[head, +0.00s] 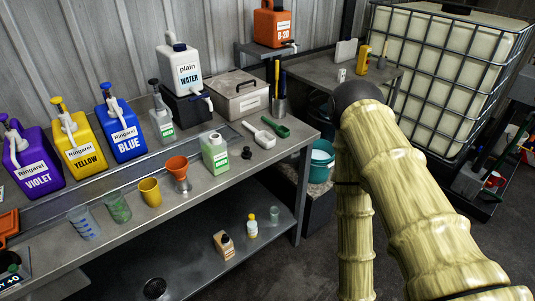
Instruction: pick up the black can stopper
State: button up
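A small black stopper (247,153) sits on the metal workbench, near its front edge towards the right end. It stands just right of a white and green can (215,154), apart from it. The stopper is small in this view, and nothing covers it. My gripper is outside the picture. Only my bamboo-patterned arm links show, at the right, clear of the bench top.
The workbench (112,203) also holds a white scoop (260,135), a green scoop (277,127), an orange funnel (178,170) and a yellow cup (150,192). Several pump jugs stand behind. A teal bucket (321,157) stands beyond the right end.

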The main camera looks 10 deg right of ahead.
aim_at(246, 154)
jog(key=z, duration=1.8)
jog(key=i, duration=1.75)
jog(key=u, duration=2.9)
